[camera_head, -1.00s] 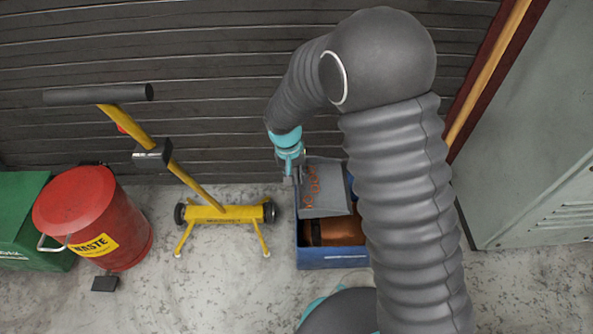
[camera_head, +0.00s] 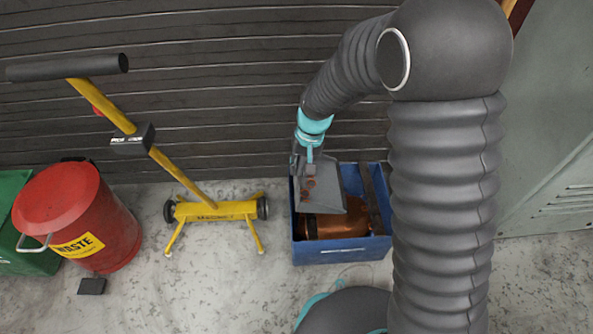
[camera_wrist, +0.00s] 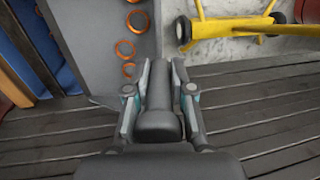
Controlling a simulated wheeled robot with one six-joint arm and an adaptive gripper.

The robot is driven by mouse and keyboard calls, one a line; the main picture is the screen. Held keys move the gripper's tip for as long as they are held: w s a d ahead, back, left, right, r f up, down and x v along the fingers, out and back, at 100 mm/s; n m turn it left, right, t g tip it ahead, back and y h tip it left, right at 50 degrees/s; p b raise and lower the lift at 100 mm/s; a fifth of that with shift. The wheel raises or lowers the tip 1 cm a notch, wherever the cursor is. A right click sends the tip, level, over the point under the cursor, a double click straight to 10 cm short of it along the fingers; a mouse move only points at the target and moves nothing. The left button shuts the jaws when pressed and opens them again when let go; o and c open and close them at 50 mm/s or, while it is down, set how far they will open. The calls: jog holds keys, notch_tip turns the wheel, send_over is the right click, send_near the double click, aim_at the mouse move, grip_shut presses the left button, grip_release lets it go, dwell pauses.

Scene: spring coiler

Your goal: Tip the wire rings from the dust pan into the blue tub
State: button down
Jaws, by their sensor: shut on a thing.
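The grey dust pan (camera_head: 327,189) is tilted over the blue tub (camera_head: 345,248), with its open edge toward the viewer. Several copper-orange wire rings (camera_head: 308,188) lie on the pan near its handle end. My gripper (camera_head: 308,158) is shut on the pan's handle, and the handle shows between the fingers (camera_wrist: 160,90) in the wrist view. Inside the tub a large copper-coloured cylinder (camera_head: 340,225) shows partly under the pan.
A yellow magnet sweeper (camera_head: 215,211) stands left of the tub. A red waste bin (camera_head: 75,215) and a green box (camera_head: 8,225) are farther left. A dark slatted wall (camera_head: 200,90) is behind, and a grey-green cabinet (camera_head: 550,150) is at the right. Concrete floor is bare in front of the sweeper.

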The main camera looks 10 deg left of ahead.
jog(key=shift+w+d+r+y+b, duration=0.25)
jog(key=shift+d+y+b, duration=0.3)
jog(key=shift+b, duration=0.6)
jog(key=shift+w+d+r+g+y+b, duration=0.15)
jog(key=shift+d+r+g+y+b, duration=0.25)
jog(key=shift+d+y, duration=0.35)
jog(key=w+d+r+g+y, duration=0.1)
jog(key=w+d+r+y, duration=0.1)
jog(key=d+y, duration=0.3)
jog(key=shift+d+g+y, duration=0.3)
jog(key=shift+d, duration=1.05)
jog(key=shift+w+r, duration=0.1)
